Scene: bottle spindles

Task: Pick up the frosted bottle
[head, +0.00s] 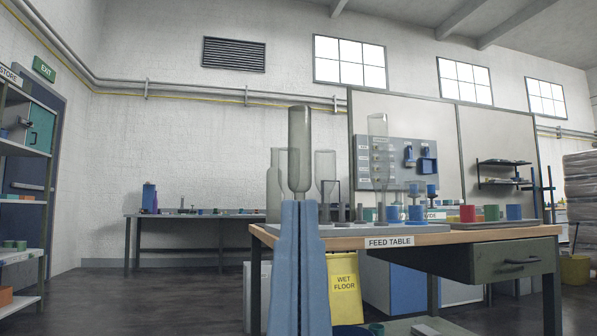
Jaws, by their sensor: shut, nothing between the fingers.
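My gripper (305,203) is at the lower middle, its two long blue fingers together and pointing up. Several upside-down bottles stand at the left end of the feed table (470,236). A pale, cloudy grey-green bottle (274,190), which looks like the frosted bottle, is partly hidden behind a darker smoky bottle (300,150). The fingertips overlap the lower end of the smoky bottle in the picture; I cannot tell whether they touch it. Clear bottles stand to the right, one short (326,168) and one taller (377,150).
Several bare grey spindles rise beside the bottles. Floor to the left is open.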

